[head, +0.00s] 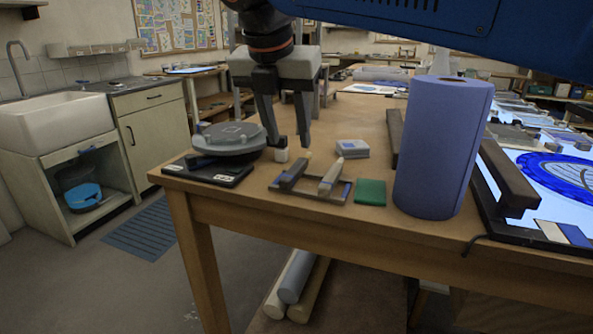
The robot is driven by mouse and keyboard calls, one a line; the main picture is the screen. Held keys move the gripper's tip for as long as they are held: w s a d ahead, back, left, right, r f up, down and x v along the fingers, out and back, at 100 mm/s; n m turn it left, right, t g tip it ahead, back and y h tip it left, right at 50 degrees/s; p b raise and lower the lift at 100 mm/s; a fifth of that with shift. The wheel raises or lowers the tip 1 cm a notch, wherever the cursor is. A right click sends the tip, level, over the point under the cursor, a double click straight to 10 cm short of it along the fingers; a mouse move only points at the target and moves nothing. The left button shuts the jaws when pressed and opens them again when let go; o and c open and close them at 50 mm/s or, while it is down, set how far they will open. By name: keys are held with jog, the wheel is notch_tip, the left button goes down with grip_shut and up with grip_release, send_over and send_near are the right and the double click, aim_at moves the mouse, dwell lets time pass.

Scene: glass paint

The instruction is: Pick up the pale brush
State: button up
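The pale brush (332,176) appears to be the light, tapered piece lying on a small dark rest (305,198) near the table's front edge. A darker piece (291,174) lies beside it on the left of the rest. My gripper (291,143) points down above and behind the rest, up and left of the pale brush. Its two fingers are apart with nothing seen held between them. A small white object (281,156) shows just below the left fingertip; whether they touch cannot be told.
A blue paper roll (440,150) stands to the right. A green pad (370,192) and a white stack (352,149) lie near the rest. A grey round device (228,140) and a dark flat pad (205,172) are left. A lit panel (565,205) with dark bars is far right.

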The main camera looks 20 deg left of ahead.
aim_at(296, 166)
jog(key=shift+s+d+x, duration=0.1)
jog(key=shift+s+x, duration=0.05)
jog(key=shift+x, duration=0.9)
jog(key=shift+s+d+x, duration=0.15)
jog(key=shift+x, duration=0.9)
jog(key=shift+s+d+x, duration=0.1)
jog(key=shift+s+x, duration=0.1)
jog(key=shift+x, duration=0.85)
jog(key=shift+f, duration=0.4)
grip_shut()
